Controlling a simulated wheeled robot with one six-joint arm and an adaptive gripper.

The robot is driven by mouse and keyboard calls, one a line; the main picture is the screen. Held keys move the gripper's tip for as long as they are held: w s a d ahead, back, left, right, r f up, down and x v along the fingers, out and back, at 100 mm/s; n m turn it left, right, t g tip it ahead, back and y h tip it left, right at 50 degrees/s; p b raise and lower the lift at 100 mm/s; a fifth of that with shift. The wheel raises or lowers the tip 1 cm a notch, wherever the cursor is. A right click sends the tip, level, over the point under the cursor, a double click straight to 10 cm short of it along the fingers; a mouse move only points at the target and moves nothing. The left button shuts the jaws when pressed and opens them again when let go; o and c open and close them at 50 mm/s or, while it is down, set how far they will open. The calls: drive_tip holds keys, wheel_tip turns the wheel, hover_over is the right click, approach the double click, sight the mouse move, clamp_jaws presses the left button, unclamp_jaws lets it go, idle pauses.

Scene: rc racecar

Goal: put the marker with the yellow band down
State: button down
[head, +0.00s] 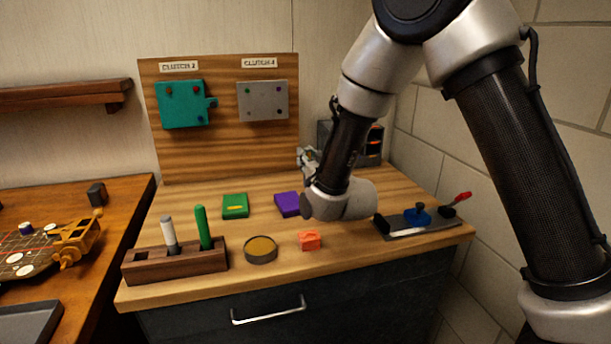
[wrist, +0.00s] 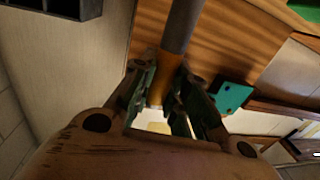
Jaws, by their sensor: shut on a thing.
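My gripper (head: 308,158) is at the back of the wooden worktop, in front of the upright board, partly hidden by my arm in the head view. In the wrist view its fingers (wrist: 168,90) are shut on a dark grey marker (wrist: 180,25) with a yellow-orange band (wrist: 172,84). The band is between the fingers. I cannot make out the held marker in the head view. A dark wooden rack (head: 175,266) at the worktop's front left holds a grey-white marker (head: 169,234) and a green marker (head: 202,226), both upright.
A round tin (head: 260,258), orange block (head: 309,240), green box (head: 235,207) and purple box (head: 287,204) lie on the worktop. A plate with a blue knob (head: 418,215) is at right. The board (head: 225,140) carries teal and grey panels. Bare wood shows between these things.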

drive_tip(key=shift+f, duration=2.15)
drive_tip(key=shift+f, duration=0.1)
drive_tip(key=c, duration=1.4)
unclamp_jaws()
